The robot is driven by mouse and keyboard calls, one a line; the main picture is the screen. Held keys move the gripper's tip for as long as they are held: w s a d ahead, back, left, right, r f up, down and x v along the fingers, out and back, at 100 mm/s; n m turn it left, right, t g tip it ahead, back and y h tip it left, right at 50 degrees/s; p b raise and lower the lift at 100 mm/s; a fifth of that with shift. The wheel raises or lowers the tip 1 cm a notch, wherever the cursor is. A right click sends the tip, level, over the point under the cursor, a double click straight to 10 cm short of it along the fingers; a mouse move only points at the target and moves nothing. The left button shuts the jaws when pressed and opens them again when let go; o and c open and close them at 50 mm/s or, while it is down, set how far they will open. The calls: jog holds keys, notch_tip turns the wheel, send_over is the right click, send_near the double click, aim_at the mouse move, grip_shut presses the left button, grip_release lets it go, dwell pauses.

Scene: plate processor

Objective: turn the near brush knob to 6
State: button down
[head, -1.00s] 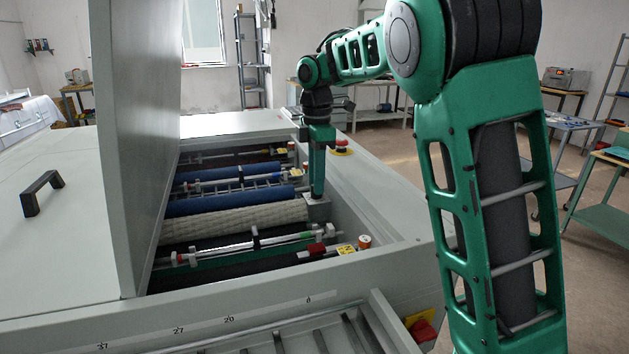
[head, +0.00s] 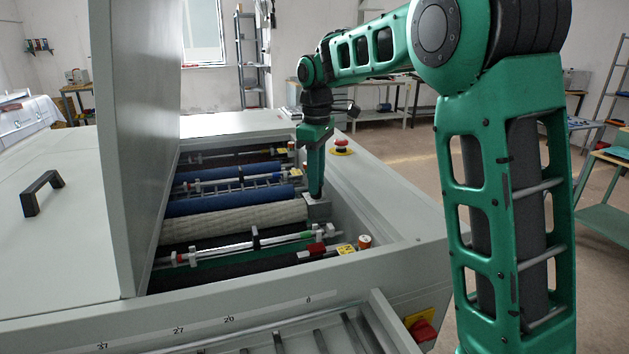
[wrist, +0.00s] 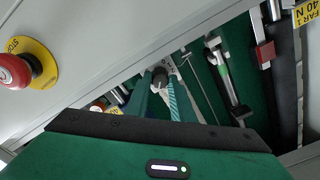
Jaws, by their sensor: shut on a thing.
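My gripper (head: 316,192) points straight down into the open machine, at the right end of the cream textured brush roller (head: 235,219). Its tips are at a grey bearing block (head: 318,210). In the wrist view the two fingers of my gripper (wrist: 162,82) are shut on a small dark knob (wrist: 160,74), one finger on each side. In the head view the fingers hide the knob. Its scale and pointer are too small to read.
A raised grey lid (head: 140,150) stands left of the opening. A red stop button (head: 341,142) sits on the right rim and shows in the wrist view (wrist: 15,71). Blue rollers (head: 230,203) lie behind; an orange-white knob (head: 364,242) is nearer.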

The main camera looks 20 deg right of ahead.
jog(key=shift+w+r+m, duration=0.15)
jog(key=shift+w+m, duration=0.05)
jog(key=shift+m, duration=0.5)
jog(key=c, duration=1.5)
grip_release()
jog(key=shift+d, duration=0.1)
jog(key=shift+c, duration=0.2)
jog(key=shift+s, duration=0.1)
jog(key=shift+f, duration=0.2)
